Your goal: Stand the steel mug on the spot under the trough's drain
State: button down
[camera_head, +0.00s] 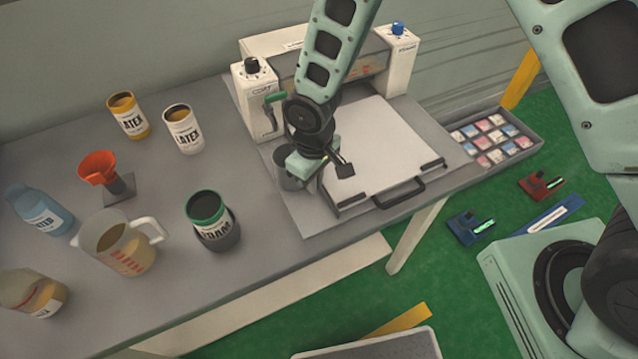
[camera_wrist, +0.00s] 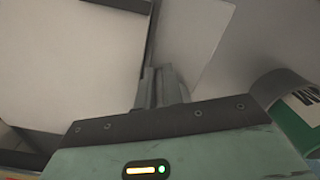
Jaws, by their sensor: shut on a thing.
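The steel mug (camera_head: 287,182) is a plain grey cup at the left front side of the white-plated machine, partly hidden behind my gripper in the head view. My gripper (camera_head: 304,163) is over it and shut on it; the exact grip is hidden. In the wrist view the gripper's grey fingers (camera_wrist: 160,88) are close together, and the mug is hard to make out. I cannot tell whether the mug touches the surface below. The trough's drain and the spot under it cannot be made out.
The machine's flat white plate (camera_head: 385,145) has a black handle (camera_head: 400,193) at its front. A measuring jug (camera_head: 118,245), an orange funnel (camera_head: 98,168) and two latex cans (camera_head: 183,130) stand further left. Some bare table lies between.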

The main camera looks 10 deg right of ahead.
jog(key=shift+w+a, duration=0.3)
jog(key=shift+w, duration=0.7)
jog(key=shift+w+a, duration=0.25)
jog(key=shift+w, duration=0.75)
jog(key=shift+w+a, duration=0.3)
jog(key=shift+w, duration=0.7)
jog(key=shift+f, duration=0.3)
jog(key=c, duration=1.5)
grip_release()
jog(key=shift+o, duration=0.2)
jog(key=shift+r, duration=0.1)
notch_tip(320, 180, up, 17)
jog(key=b, duration=0.3)
jog(key=s+d+r, duration=0.1)
jog(key=s+d, duration=0.3)
jog(key=s, duration=0.8)
jog(key=s+d+r, duration=0.2)
jog(key=s+d, duration=0.3)
jog(key=s, duration=0.7)
jog(key=shift+m+y, duration=0.3)
